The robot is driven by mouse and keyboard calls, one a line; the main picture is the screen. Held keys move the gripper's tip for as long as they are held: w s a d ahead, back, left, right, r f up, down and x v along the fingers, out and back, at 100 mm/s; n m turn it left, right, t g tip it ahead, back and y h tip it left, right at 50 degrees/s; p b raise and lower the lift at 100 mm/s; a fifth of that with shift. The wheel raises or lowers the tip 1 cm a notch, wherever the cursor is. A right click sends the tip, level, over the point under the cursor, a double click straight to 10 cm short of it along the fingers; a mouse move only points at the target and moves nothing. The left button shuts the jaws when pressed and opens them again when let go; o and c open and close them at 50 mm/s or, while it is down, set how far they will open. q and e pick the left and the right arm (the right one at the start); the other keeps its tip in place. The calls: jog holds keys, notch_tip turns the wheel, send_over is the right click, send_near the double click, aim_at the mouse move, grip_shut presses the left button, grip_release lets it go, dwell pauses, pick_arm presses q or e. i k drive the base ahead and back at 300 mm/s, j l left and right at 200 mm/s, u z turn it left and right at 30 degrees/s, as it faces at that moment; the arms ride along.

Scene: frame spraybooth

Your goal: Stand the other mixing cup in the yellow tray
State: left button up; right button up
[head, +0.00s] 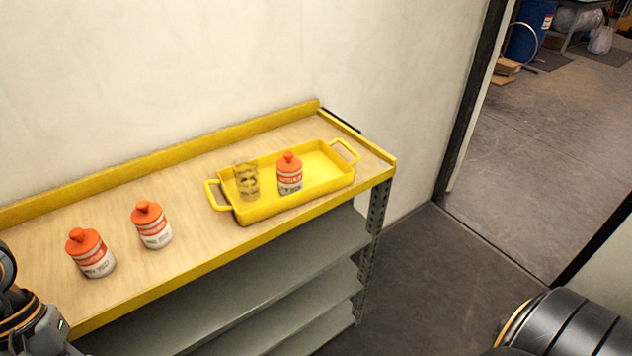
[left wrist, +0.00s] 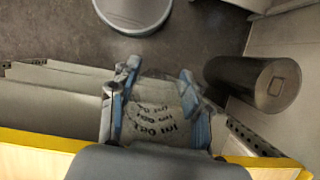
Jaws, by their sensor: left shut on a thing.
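The yellow tray (head: 268,209) sits near the right end of the bench top. One clear mixing cup (head: 246,181) with dark markings stands upright at the tray's left end, beside a bottle. In the left wrist view my left gripper (left wrist: 158,88) is shut on the other mixing cup (left wrist: 153,122), which is clear with dark printed marks and sits between the blue-edged fingers. In the head view only part of my left arm shows at the lower left corner, and the held cup is out of view. My right gripper is not in view.
An orange-capped bottle (head: 289,174) stands in the tray, whose right part is empty. Two similar bottles, one nearer the tray (head: 153,228) and one further left (head: 92,256), stand on the bench (head: 193,200). A wall rises behind the bench.

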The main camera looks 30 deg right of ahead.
aim_at(319, 171)
jog(key=z, duration=1.9)
jog(key=j+z, duration=0.4)
jog(key=k+j+z, duration=0.1)
jog(key=j+z, duration=0.3)
jog(key=k+j+z, duration=0.15)
jog(key=j+z, duration=0.25)
jog(key=k+j, duration=0.1)
jog(key=j, duration=0.1)
